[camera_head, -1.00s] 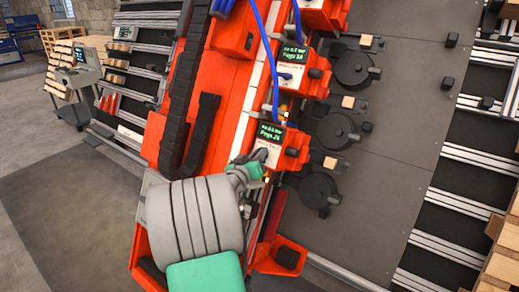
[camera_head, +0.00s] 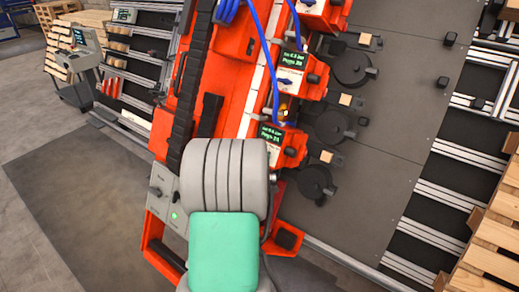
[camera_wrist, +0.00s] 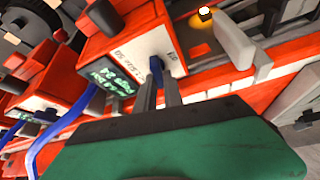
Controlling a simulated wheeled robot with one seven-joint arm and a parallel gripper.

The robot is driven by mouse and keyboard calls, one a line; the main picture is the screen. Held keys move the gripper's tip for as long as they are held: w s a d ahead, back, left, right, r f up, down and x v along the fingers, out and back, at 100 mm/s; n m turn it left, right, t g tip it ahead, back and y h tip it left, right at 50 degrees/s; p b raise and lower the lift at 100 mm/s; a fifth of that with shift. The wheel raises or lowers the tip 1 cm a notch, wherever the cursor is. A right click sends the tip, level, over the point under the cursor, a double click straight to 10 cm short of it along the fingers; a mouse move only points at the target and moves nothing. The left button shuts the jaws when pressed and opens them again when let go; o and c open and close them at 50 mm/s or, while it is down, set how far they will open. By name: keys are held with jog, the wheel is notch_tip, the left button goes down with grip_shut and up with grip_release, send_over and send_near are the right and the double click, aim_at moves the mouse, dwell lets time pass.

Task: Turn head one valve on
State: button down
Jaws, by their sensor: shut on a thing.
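My gripper (camera_wrist: 162,95) has its two grey fingers close together on a small blue valve lever (camera_wrist: 156,66) in the wrist view. The lever comes out of the white face of a red head box (camera_wrist: 125,42), which carries a small screen with green text (camera_wrist: 118,80). The lever's tip is partly hidden between the fingers. In the head view my arm covers the gripper and the lever. The nearest red head with a lit screen (camera_head: 271,133) shows just above my arm there. I cannot read the head's number surely.
Further heads with screens stand up the line, a middle one (camera_head: 291,58) and a top one (camera_head: 309,4). Blue hoses (camera_head: 276,70) run beside them. A grey control panel with a green light (camera_head: 172,198) is left of my arm. A grey bracket (camera_wrist: 236,42) stands right of the fingers.

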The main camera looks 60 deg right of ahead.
jog(key=shift+n+y, duration=0.6)
jog(key=shift+n, duration=0.6)
jog(key=c, duration=1.5)
grip_release()
jog(key=shift+o, duration=0.2)
jog(key=b+v, duration=0.1)
jog(key=v, duration=0.6)
jog(key=shift+s+a+r, duration=0.15)
jog(key=shift+s+a, duration=0.05)
jog(key=shift+a, duration=0.15)
